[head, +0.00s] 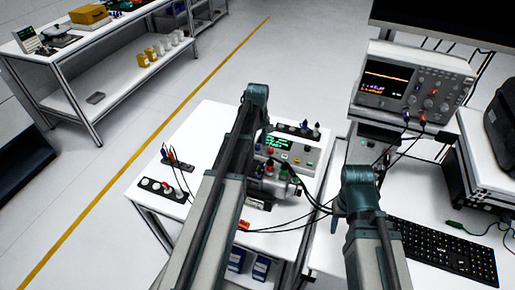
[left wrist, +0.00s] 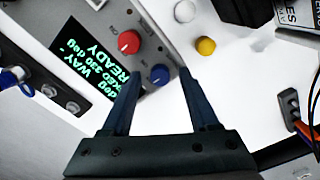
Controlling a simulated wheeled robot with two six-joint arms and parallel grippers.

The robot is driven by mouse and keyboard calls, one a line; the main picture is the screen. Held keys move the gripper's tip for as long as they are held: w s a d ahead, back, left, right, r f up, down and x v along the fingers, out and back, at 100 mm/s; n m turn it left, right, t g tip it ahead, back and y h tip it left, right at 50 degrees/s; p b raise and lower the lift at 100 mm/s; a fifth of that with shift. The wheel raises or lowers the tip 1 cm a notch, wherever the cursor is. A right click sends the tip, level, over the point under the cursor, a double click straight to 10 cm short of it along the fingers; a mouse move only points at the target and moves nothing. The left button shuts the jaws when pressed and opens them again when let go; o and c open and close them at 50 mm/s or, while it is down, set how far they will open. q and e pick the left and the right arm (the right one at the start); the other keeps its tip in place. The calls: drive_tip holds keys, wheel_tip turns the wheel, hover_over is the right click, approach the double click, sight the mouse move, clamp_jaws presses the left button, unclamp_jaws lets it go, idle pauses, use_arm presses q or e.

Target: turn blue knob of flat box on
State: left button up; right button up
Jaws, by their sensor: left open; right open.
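The flat box (head: 309,155) is grey, with a lit green-text screen (head: 275,142), and sits on the white table. In the head view my left arm hides the blue knob. My right arm shows there, but its gripper does not.
A white button (left wrist: 185,10) and a yellow button (left wrist: 205,46) are near the blue knob. A device with cables (head: 272,183) stands in front of the box. An oscilloscope (head: 412,85) and keyboard (head: 445,250) are at the right. Dark connector strips (head: 163,190) lie at the left.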

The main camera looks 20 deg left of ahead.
use_arm(q)
drive_tip(key=shift+c, duration=0.2)
clamp_jaws()
drive_tip(key=shift+m, duration=0.3)
drive_tip(key=m, duration=1.1)
idle(0.4)
idle(0.4)
